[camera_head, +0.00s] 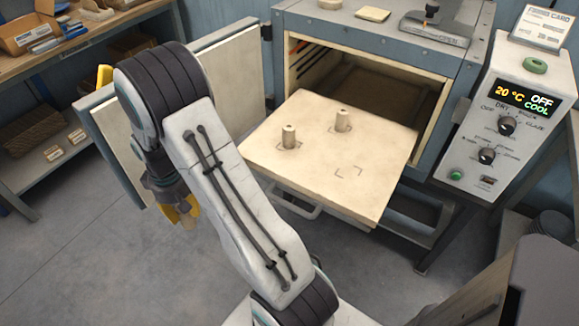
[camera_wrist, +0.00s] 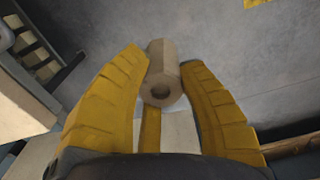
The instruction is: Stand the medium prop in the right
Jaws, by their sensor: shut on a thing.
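My gripper (camera_wrist: 163,68) is shut on a pale cylindrical prop (camera_wrist: 161,62) with a hole in its end, as the wrist view shows. In the head view my gripper (camera_head: 181,208) hangs left of the pulled-out shelf board (camera_head: 300,185), clear of it, and its prop is mostly hidden. Two props stand upright on the board: one at the left (camera_head: 289,136) and one farther back (camera_head: 342,120), each at drawn corner marks. A third set of corner marks (camera_head: 348,171), at the front right of the board, is empty.
The kiln (camera_head: 370,45) stands open behind the board, its door (camera_head: 215,80) swung out to the left. A control panel (camera_head: 505,125) is at the right, reading 20 °C, OFF, COOL. A wooden bench (camera_head: 80,45) is at the far left. The floor by my gripper is clear.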

